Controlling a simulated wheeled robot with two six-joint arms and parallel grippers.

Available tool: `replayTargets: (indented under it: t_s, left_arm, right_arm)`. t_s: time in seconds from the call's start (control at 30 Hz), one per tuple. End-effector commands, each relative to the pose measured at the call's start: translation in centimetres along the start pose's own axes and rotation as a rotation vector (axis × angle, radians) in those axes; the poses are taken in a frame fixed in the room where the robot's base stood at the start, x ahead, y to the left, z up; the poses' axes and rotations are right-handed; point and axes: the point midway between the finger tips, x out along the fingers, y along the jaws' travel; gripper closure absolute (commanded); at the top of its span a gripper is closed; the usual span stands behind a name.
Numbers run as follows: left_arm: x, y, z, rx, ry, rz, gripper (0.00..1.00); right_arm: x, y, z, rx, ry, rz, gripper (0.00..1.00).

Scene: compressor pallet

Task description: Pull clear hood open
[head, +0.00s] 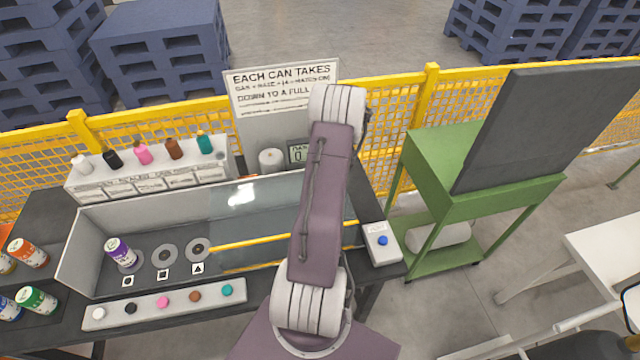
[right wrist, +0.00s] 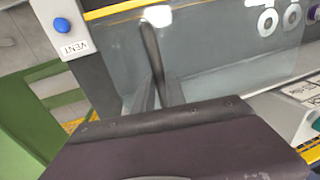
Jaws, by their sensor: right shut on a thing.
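The clear hood (head: 262,222) is a see-through panel with yellow edge strips over the right part of the grey tray. It also fills much of the right wrist view (right wrist: 215,50). My right arm crosses in front of the hood in the head view and hides its own gripper there. In the right wrist view my right gripper (right wrist: 153,95) is at the hood, its dark fingers shut around what looks like a dark handle bar; the exact contact is partly unclear. My left gripper is in neither view.
A purple-labelled can (head: 119,252) stands on the left spot in the tray (head: 75,262). A button strip (head: 150,305) lies in front. A vent box (head: 380,243) with a blue button sits at right. A green cart (head: 435,160) stands beyond it. Several cans stand at far left.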

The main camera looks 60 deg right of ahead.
Motion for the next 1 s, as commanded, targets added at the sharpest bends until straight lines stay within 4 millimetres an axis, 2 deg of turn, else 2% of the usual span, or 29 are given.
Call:
replayTargets:
  t_s: [0.23,0.27,0.33,0.67,0.77,1.0]
  left_arm:
    - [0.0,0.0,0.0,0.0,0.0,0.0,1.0]
    - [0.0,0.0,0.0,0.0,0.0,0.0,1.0]
    - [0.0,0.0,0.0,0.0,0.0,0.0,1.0]
    - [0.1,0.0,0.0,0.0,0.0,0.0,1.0]
    - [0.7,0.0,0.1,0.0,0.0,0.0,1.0]
    - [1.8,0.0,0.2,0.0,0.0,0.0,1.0]
  right_arm:
    - [-0.1,0.0,-0.1,0.0,0.004,0.002,1.0]
    - [-0.1,0.0,-0.1,0.0,0.004,0.002,0.81]
    - [-0.1,0.0,-0.1,0.0,0.004,0.002,0.62]
    - [-0.2,0.0,-0.1,0.0,0.002,0.001,0.62]
    - [-1.5,0.1,-0.1,0.0,0.005,0.003,0.62]
    - [-6.7,0.1,-0.1,0.0,0.006,0.003,0.62]
